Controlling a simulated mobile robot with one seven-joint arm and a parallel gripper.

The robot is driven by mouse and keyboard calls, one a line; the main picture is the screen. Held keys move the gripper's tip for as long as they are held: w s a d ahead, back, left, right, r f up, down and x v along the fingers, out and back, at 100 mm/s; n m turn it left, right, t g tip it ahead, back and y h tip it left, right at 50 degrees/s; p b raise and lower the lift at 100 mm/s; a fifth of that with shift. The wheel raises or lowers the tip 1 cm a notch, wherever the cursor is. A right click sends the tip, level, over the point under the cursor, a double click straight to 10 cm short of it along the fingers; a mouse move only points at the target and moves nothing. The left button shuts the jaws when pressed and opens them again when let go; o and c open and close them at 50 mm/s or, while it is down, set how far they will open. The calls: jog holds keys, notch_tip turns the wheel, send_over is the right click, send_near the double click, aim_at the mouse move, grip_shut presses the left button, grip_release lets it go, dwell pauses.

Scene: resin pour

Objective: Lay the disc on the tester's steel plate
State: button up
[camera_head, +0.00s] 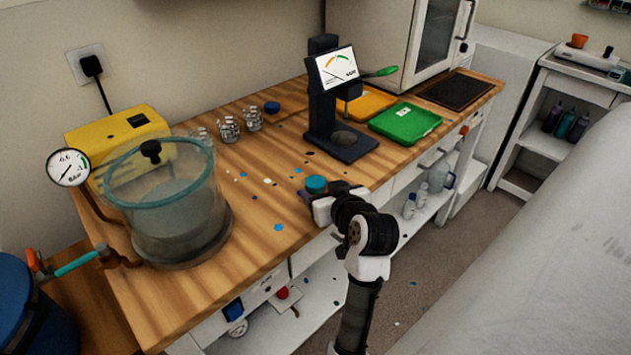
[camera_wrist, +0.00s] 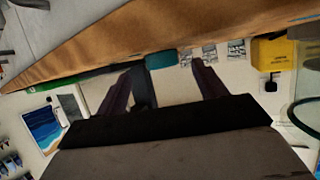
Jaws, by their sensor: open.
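A short round teal disc (camera_head: 316,184) is at the front part of the wooden bench, right by the end of my arm. It also shows in the wrist view (camera_wrist: 161,59), ahead of and between my two spread fingers. My gripper (camera_head: 311,197) is open; its fingers (camera_wrist: 165,82) show apart in the wrist view, and I cannot tell whether either touches the disc. The tester (camera_head: 322,108) is a dark stand with a dial, farther back. Its round steel plate (camera_head: 343,137) on the base looks bare.
A green tray (camera_head: 405,123) and an orange tray (camera_head: 372,103) lie right of the tester. A clear vacuum chamber (camera_head: 175,215) stands at left, before a yellow box (camera_head: 118,138). A dark blue round piece (camera_head: 272,108) lies near glass jars (camera_head: 229,129). Small coloured spots dot the bench.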

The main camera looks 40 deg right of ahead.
aim_at(318, 185)
jog(key=x, duration=0.3)
jog(key=shift+w+p, duration=0.25)
jog(key=shift+p, duration=0.05)
jog(key=shift+a, duration=0.1)
jog(key=c, duration=1.1)
jog(key=shift+c, duration=0.2)
jog(key=shift+r, duration=0.1)
notch_tip(318, 185, up, 20)
jog(key=b, duration=0.1)
